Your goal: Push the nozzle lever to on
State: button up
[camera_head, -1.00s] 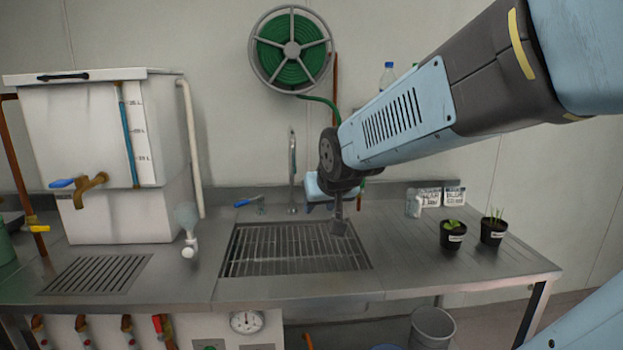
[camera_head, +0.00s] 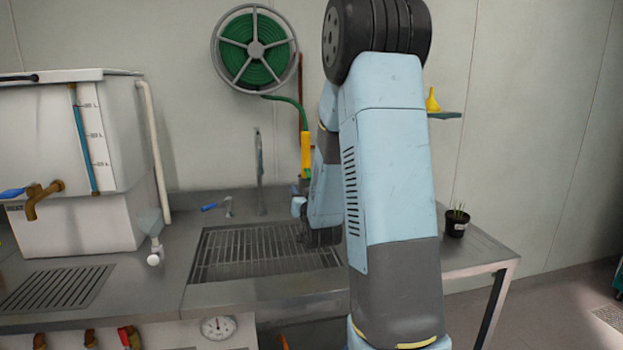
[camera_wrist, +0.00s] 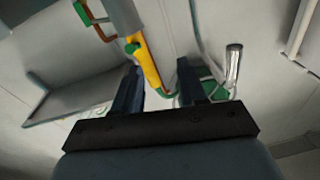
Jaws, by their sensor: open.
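The yellow hose nozzle (camera_head: 306,152) hangs by the back wall, below the green hose, beside my arm. In the wrist view the yellow nozzle (camera_wrist: 148,65) runs down between my two dark fingertips, with a small green part on its side. I cannot make out the lever or its position for sure. My gripper (camera_wrist: 158,80) is open, with its fingers either side of the nozzle's lower end in the picture. I cannot tell whether they touch it.
The green hose reel (camera_head: 256,48) is on the wall. A tall tap (camera_head: 259,175) and a blue-handled tap (camera_head: 215,207) stand behind the sink grate (camera_head: 255,255). A white tank (camera_head: 75,220) is at left. A potted plant (camera_head: 457,222) stands at right.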

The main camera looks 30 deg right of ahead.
aim_at(309, 175)
jog(key=s+d+f+m+t+h, duration=0.1)
jog(key=d+f+m+t+h, duration=0.15)
jog(key=d+f, duration=0.2)
jog(key=shift+n+t+y, duration=0.25)
jog(key=shift+n+t, duration=0.1)
jog(key=shift+n, duration=0.1)
jog(key=x, duration=1.3)
jog(key=shift+d, duration=0.1)
grip_shut()
